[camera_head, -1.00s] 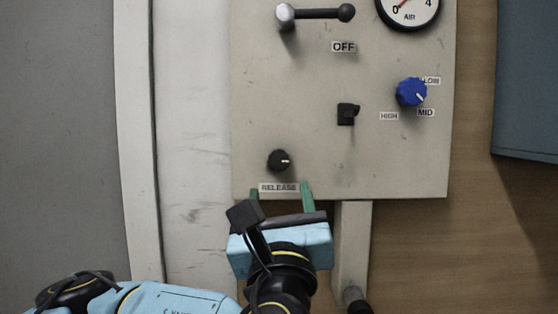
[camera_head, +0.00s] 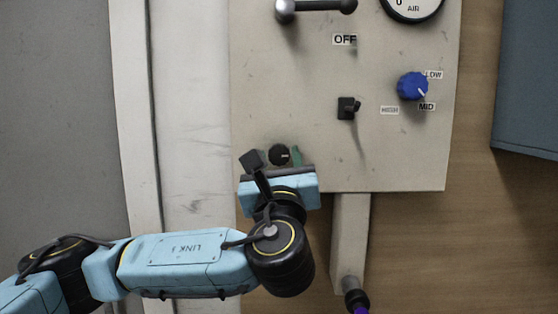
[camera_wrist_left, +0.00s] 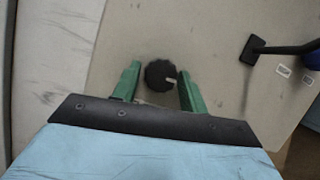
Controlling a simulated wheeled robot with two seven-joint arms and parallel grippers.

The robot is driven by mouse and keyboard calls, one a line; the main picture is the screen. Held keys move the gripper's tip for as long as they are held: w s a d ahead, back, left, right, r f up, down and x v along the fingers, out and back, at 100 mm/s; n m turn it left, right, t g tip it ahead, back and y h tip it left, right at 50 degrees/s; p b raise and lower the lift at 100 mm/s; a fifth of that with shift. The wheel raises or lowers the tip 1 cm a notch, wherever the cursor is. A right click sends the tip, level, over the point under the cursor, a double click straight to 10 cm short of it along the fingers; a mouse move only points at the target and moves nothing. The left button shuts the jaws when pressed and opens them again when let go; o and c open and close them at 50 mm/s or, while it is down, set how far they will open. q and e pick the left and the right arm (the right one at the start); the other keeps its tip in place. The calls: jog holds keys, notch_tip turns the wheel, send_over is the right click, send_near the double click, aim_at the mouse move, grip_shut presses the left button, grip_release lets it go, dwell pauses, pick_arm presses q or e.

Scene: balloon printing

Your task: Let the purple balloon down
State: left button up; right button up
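The black release knob (camera_head: 279,154) is low on the grey panel, with its white mark pointing right. My left gripper (camera_head: 276,161) is at the knob; its body hides the RELEASE label. In the left wrist view the knob (camera_wrist_left: 160,75) sits between the two green fingers of my left gripper (camera_wrist_left: 160,86). The fingers are open, with a gap on each side of the knob. A small purple piece (camera_head: 361,310), possibly the balloon, shows at the bottom edge below a black nozzle (camera_head: 355,297). Most of it is out of view. My right gripper is not in view.
The panel (camera_head: 400,150) also carries a lever (camera_head: 316,7) over an OFF label, a black switch (camera_head: 348,107), a blue dial (camera_head: 412,86) pointing toward MID, and an air gauge (camera_head: 411,6) partly cut off. A blue-grey box (camera_head: 527,80) is at the right.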

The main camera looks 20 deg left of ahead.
pick_arm(q)
jog(key=c, duration=0.6)
jog(key=shift+d+f+n+y+b, duration=0.15)
jog(key=shift+n+y+b, duration=0.35)
jog(key=shift+n+b, duration=0.8)
jog(key=shift+c, duration=0.2)
jog(key=n+g+y+b, duration=0.1)
jog(key=n, duration=0.1)
jog(key=shift+f+n, duration=0.1)
jog(key=shift+n, duration=0.2)
jog(key=shift+d+n+g+y+b, duration=0.1)
jog(key=shift+n+g+y+b, duration=0.5)
jog(key=shift+n+b, duration=0.45)
jog(key=n+g+y+b, duration=0.1)
jog(key=n, duration=0.3)
jog(key=shift+w+d+r+n+g, duration=0.1)
jog(key=shift+r+n+g, duration=0.15)
jog(key=shift+n+g, duration=0.65)
jog(key=n, duration=0.3)
jog(key=shift+r+n+g+y+b, duration=0.15)
jog(key=shift+n+g+y+b, duration=0.15)
jog(key=shift+g, duration=0.1)
jog(key=n, duration=0.2)
jog(key=n+g, duration=0.1)
jog(key=n, duration=0.2)
jog(key=shift+r+g+h+p, duration=0.15)
jog(key=shift+g+h+p, duration=0.15)
jog(key=shift+h, duration=0.1)
jog(key=shift+n, duration=0.25)
